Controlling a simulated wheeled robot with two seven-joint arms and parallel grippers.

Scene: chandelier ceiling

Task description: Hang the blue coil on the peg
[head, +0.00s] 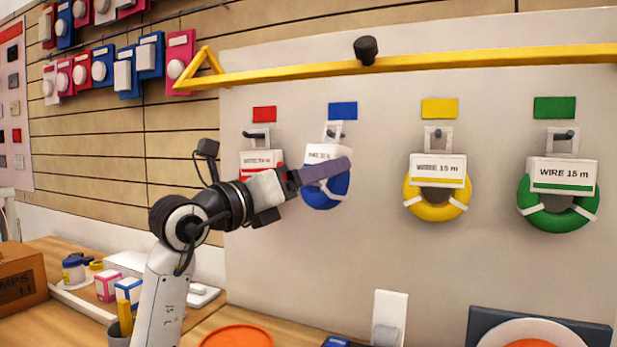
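The blue coil (325,197) with a white "WIRE 15 m" card (322,151) is at the board below the blue label (342,110). The white hanger tab on top of its card is at the dark peg (330,132); I cannot tell whether the peg passes through it. My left gripper (343,166) reaches in from the left, and its greyish-purple finger crosses in front of the coil's upper part and the card's lower edge. The fingers overlap in this view, so I cannot tell whether they grip the coil. My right gripper is out of view.
A red coil's card (261,157) hangs just left, partly behind my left arm. Yellow (437,206) and green (557,217) coils hang to the right. A yellow rail (450,63) runs above the pegs. Small boxes (107,287) and an orange disc (237,337) are on the bench below.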

